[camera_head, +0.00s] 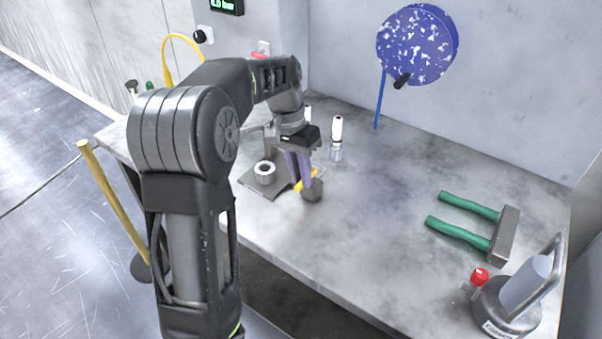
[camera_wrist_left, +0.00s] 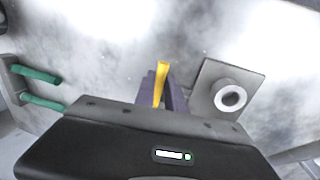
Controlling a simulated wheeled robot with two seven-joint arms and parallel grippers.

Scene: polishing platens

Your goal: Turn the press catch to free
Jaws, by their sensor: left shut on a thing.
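The press shows in the head view as a dark flat base plate (camera_head: 253,184) with a pale metal ring (camera_head: 264,168) on it. They also show in the wrist view, as the plate (camera_wrist_left: 211,76) and the ring (camera_wrist_left: 230,98) right of my fingers. My left gripper (camera_head: 302,181) points down at the plate's right edge. Its purple fingers (camera_wrist_left: 161,88) are shut on a yellow lever, the catch (camera_wrist_left: 161,78). In the head view the yellow (camera_head: 313,173) shows only in part behind the fingers. My right gripper is out of view.
A grey weight with a loop handle (camera_head: 508,302) and a red knob (camera_head: 480,275) stand at the front right corner. A white-topped bottle (camera_head: 337,131) stands behind my gripper. The middle of the bench (camera_head: 385,190) is clear.

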